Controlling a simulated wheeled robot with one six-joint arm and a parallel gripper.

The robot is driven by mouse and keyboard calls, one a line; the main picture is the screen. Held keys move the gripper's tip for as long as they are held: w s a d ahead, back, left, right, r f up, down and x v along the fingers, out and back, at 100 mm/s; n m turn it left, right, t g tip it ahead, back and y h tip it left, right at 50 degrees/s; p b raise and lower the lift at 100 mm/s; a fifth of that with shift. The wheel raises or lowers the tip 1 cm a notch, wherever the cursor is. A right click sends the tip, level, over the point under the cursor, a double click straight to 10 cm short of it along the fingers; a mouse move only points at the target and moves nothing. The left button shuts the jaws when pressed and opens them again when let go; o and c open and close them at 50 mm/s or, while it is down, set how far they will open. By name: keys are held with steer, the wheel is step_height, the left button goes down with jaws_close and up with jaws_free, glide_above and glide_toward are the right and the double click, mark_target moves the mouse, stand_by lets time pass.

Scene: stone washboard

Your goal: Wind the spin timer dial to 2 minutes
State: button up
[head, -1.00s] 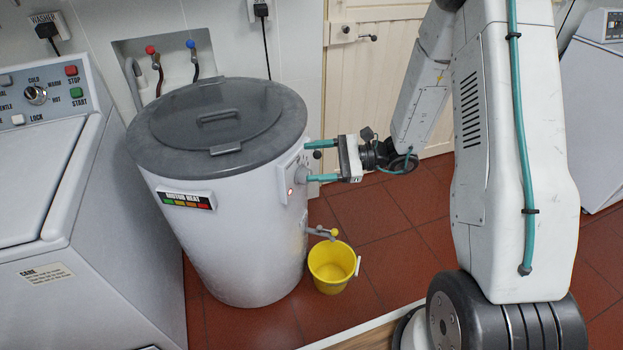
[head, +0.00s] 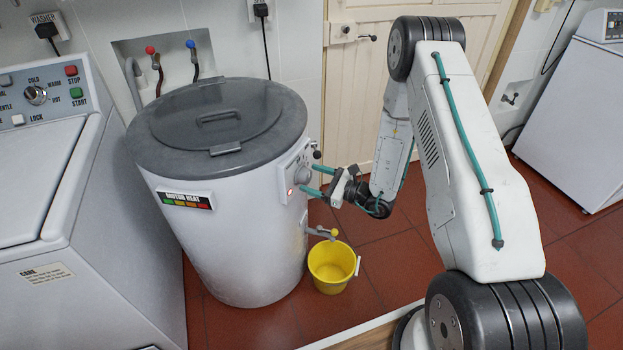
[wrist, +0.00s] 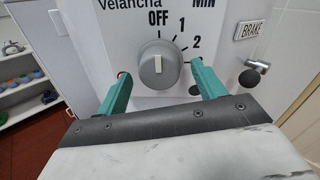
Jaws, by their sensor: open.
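The spin timer dial (wrist: 159,64) is a round grey knob on the white front panel of the spin dryer (head: 235,235). In the wrist view its pale pointer mark is near upright, towards OFF, with 1 and 2 printed clockwise to the right. In the head view the dial (head: 303,175) is seen edge-on. My gripper (wrist: 161,72) is open, one teal finger on each side of the dial in the wrist view, with gaps visible. In the head view my gripper (head: 313,180) is close to the panel; contact cannot be told.
A BRAKE label (wrist: 250,29) and a black-knobbed lever (wrist: 250,77) are right of the dial. A yellow bucket (head: 331,266) stands under the dryer's spout (head: 322,232). A washer (head: 50,200) stands at the left.

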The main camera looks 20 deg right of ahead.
steer(key=shift+w+a, duration=0.35)
steer(key=shift+a, duration=0.05)
steer(key=c, duration=1)
steer(key=m, duration=0.5)
steer(key=shift+m, duration=0.3)
steer(key=m, duration=0.6)
steer(key=shift+f+t, duration=0.1)
steer(key=shift+t, duration=0.2)
steer(key=shift+m, duration=0.4)
